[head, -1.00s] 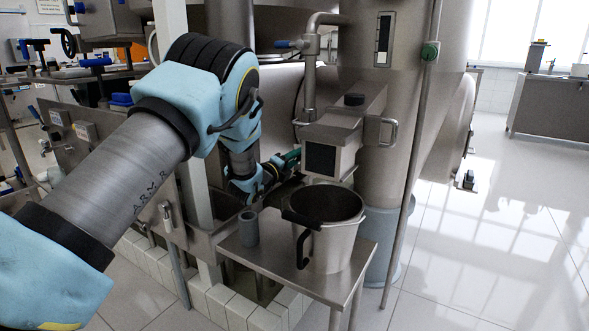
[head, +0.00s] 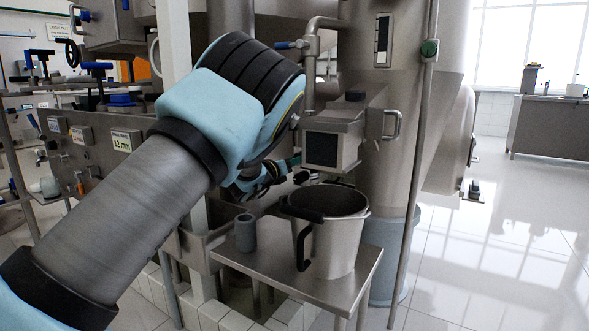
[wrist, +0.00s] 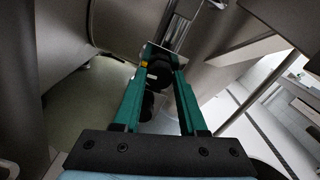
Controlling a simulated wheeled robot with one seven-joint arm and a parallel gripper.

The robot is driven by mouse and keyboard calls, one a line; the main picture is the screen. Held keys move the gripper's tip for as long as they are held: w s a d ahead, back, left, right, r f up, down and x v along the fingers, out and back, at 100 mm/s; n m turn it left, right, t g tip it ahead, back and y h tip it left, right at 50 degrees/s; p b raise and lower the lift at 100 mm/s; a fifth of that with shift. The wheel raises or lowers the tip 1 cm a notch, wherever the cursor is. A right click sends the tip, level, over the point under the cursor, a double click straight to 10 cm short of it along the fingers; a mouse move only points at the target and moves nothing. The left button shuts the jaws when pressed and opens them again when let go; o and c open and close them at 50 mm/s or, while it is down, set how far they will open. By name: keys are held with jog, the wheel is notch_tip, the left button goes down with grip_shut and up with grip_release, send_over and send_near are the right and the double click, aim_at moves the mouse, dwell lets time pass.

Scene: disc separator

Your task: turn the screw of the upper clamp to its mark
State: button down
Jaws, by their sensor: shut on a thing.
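My gripper (wrist: 163,64) shows in the wrist view with two green fingers. They are closed on a black round knob (wrist: 158,74), which I take to be the screw of the upper clamp. A second dark round part (wrist: 148,104) shows behind it, between the fingers. In the head view only a bit of green of my gripper (head: 293,161) shows, left of the square metal spout, with my arm in front of the rest. The clamp body and the mark cannot be made out.
A metal bucket (head: 344,235) with a black handle and a grey cup (head: 246,233) stand on a small steel table (head: 318,285) below the square spout (head: 333,133). A thin vertical pole (head: 408,190) stands right of the bucket. Tiled floor (head: 480,250) at the right is clear.

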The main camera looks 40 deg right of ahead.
jog(key=shift+m+b, duration=0.4)
jog(key=shift+m, duration=0.2)
jog(key=shift+c, duration=2.3)
grip_release()
jog(key=shift+a, duration=0.1)
jog(key=p+v, duration=0.2)
jog(key=v, duration=0.8)
jog(key=shift+a, duration=0.3)
